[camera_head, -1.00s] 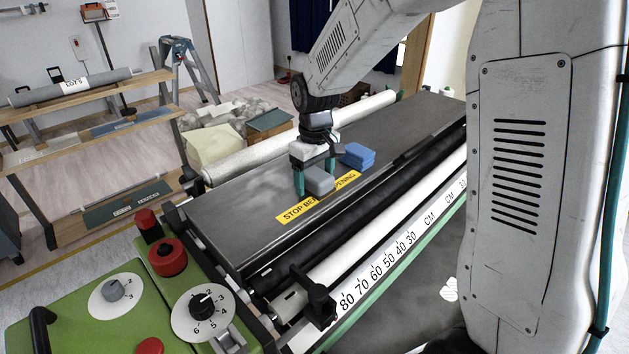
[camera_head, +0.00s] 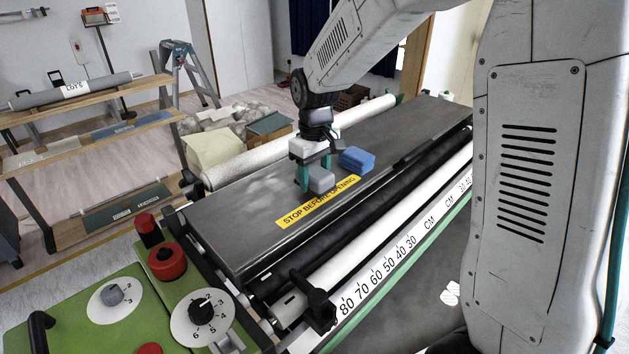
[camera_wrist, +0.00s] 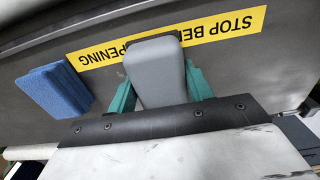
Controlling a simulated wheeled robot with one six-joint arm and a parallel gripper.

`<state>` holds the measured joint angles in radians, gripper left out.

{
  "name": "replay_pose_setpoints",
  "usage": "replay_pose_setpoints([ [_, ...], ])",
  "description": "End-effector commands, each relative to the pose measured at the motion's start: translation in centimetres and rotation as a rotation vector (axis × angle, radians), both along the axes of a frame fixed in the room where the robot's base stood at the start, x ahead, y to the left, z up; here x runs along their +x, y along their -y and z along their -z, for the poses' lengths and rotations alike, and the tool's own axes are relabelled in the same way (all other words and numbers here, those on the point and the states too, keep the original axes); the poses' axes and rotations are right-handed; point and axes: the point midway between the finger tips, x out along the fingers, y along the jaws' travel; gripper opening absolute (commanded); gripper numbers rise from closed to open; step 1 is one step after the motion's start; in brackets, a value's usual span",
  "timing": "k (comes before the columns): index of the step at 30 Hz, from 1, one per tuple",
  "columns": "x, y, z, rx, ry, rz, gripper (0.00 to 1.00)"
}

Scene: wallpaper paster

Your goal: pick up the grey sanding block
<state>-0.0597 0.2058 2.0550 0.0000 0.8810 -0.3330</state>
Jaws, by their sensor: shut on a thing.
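The grey sanding block (camera_head: 320,180) is between the teal fingers of my gripper (camera_head: 315,174) over the dark machine cover (camera_head: 240,218). In the wrist view the block (camera_wrist: 156,72) sits between both fingers of my gripper (camera_wrist: 156,88), which are shut on it. It covers part of the yellow label strip (camera_wrist: 215,28). I cannot tell for sure whether the block touches the cover or is slightly above it. A blue sponge-like block (camera_head: 356,160) lies just to the right; it also shows at the left in the wrist view (camera_wrist: 55,90).
A green control panel (camera_head: 75,310) with a red button (camera_head: 167,262) and dials is at the front left. Rollers and a measuring scale (camera_head: 395,262) run along the cover's front. A white roll (camera_head: 240,165) lies behind. The cover's left part is bare.

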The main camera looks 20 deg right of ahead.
Motion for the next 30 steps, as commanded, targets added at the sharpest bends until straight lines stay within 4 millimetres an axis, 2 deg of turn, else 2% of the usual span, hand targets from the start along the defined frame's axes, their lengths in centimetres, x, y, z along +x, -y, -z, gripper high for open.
replay_pose_setpoints([
  [3, 0.1, 0.0, -2.0, 0.001, 0.004, 0.000, 0.25],
  [15, -9.1, 2.7, -2.6, 0.000, 0.002, 0.001, 0.25],
  [21, -12.6, 3.7, -2.9, 0.000, 0.002, 0.001, 0.25],
  [30, -15.1, 4.5, -3.1, 0.000, 0.001, 0.000, 0.25],
])
